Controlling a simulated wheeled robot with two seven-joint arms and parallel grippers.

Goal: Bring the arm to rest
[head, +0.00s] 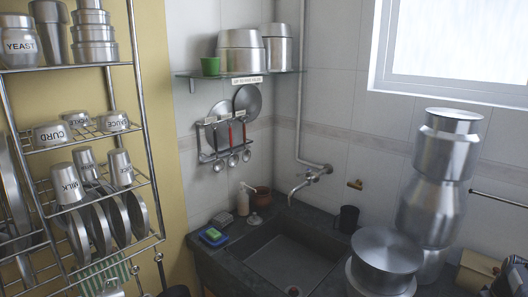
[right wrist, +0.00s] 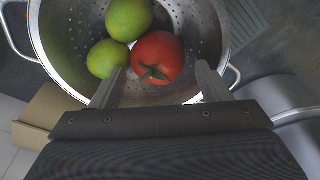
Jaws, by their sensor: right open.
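My right gripper (right wrist: 160,68) is open, its two grey fingers apart, in the right wrist view. It is over the near part of a steel colander (right wrist: 222,45). A red tomato (right wrist: 157,55) with a green stem lies in the colander, seen between the fingertips. Two green limes, one at the top (right wrist: 129,18) and one lower (right wrist: 107,58), lie to its left. Nothing is visibly held, and the gap in height between fingers and tomato is hard to tell. A dark shape at the head view's lower right edge may be part of my right arm. My left gripper is out of view.
A dark sink (head: 290,255) is in the middle. A wire rack (head: 150,185) with labelled cups stands left. A tan box (right wrist: 45,115) is beside the colander.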

